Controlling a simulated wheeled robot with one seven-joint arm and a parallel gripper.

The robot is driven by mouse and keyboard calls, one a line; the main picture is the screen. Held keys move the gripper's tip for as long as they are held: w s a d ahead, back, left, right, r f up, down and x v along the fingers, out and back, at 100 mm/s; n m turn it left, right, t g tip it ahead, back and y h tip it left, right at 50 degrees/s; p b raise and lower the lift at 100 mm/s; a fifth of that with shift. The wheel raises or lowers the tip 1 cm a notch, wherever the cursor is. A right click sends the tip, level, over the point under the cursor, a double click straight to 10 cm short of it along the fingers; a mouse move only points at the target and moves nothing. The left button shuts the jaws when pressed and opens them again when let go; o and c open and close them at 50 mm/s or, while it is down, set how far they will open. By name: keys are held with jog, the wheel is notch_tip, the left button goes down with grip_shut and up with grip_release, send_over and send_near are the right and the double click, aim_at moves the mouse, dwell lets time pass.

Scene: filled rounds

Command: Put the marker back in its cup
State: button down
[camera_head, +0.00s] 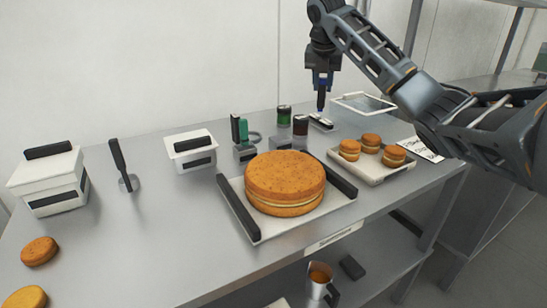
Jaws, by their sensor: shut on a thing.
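My gripper (322,84) points straight down above the back right of the table. It is shut on a small dark, bluish upright piece, which looks like the marker (321,101). Its lower end is just above or at a small white and black item (321,122); I cannot tell if they touch. Two small cylinders, one green-topped (284,116) and one dark red (300,126), stand left of the gripper. Green upright pieces (239,128) stand farther left by small grey blocks (245,152). I cannot tell which of these is the marker's cup.
A large filled round cake (285,182) sits on a tray with black handles (238,208). A smaller tray (374,178) holds several small filled rounds. A flat framed panel (363,103) lies at the back right. White boxes (48,180) stand at left.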

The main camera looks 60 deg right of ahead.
jog(key=shift+w+a+f+p, duration=0.3)
jog(key=shift+w+a+f, duration=0.9)
jog(key=shift+w+f, duration=0.6)
jog(key=shift+w+a+f+p, duration=0.3)
jog(key=shift+w+a+f, duration=1)
jog(key=shift+f, duration=0.85)
jog(key=shift+w+a+f+p, duration=0.3)
jog(key=shift+w+a+f, duration=0.8)
jog(key=shift+w+f, duration=0.75)
jog(key=shift+s+f, duration=0.2)
jog(key=shift+f, duration=0.05)
jog(key=c, duration=0.8)
grip_release()
jog(key=shift+c, duration=0.2)
jog(key=shift+r, duration=0.1)
jog(key=v, duration=1.2)
